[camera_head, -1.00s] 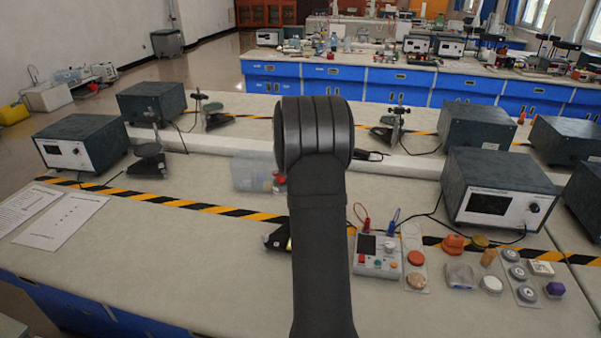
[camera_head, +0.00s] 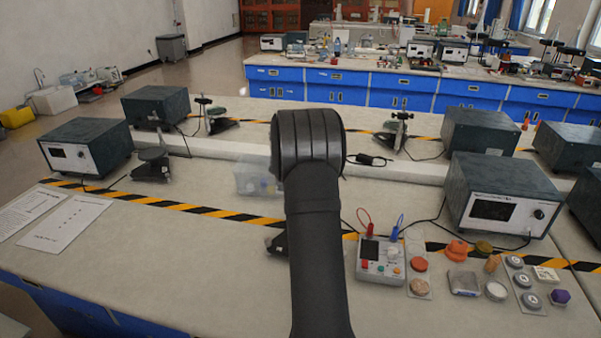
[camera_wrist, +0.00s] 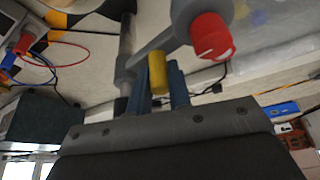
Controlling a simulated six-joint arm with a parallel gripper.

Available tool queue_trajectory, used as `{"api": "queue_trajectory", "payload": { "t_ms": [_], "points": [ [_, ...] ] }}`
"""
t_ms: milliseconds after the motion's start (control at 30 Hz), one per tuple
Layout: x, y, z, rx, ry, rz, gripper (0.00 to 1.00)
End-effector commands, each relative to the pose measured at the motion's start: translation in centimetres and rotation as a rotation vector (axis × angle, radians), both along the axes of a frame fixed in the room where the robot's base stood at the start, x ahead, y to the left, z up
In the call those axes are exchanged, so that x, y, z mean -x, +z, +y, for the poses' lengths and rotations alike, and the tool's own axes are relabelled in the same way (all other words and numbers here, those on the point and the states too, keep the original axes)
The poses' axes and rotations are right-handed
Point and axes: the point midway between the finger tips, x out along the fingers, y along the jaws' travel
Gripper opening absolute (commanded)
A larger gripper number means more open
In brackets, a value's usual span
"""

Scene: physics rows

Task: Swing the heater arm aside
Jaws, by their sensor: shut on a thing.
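In the wrist view, a grey heater arm (camera_wrist: 152,50) runs from an upright metal post (camera_wrist: 127,38) to a round grey head with a red knob (camera_wrist: 210,36). A short yellow handle (camera_wrist: 157,72) sticks out from the arm. My gripper (camera_wrist: 166,82) is shut on the yellow handle, with a blue-grey finger on each side. In the head view my own dark arm hides the gripper, the handle and most of the heater; only a dark part of the stand's base (camera_head: 276,243) shows beside it.
A clear plastic box (camera_head: 256,176) stands just behind and left of my arm. A control box (camera_head: 380,260) with red and blue leads stands to the right, near small pucks and weights. A large dark instrument (camera_head: 502,195) is farther right. The bench left of my arm is mostly clear.

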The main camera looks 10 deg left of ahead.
Motion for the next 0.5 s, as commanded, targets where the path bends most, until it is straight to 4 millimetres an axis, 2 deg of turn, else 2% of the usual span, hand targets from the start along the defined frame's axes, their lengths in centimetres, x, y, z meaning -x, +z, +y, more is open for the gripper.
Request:
{"api": "queue_trajectory", "payload": {
  "t_ms": [67,100,200,500],
  "points": [
    [-0.1,0.1,0.05,-0.002,0.0,-0.004,0.0],
    [-0.1,0.1,0.05,-0.002,0.0,-0.004,0.2],
    [-0.09,0.09,0.04,-0.002,0.0,-0.004,0.39],
    [-0.02,0.15,0.04,-0.001,0.001,-0.002,0.4]
  ]
}}
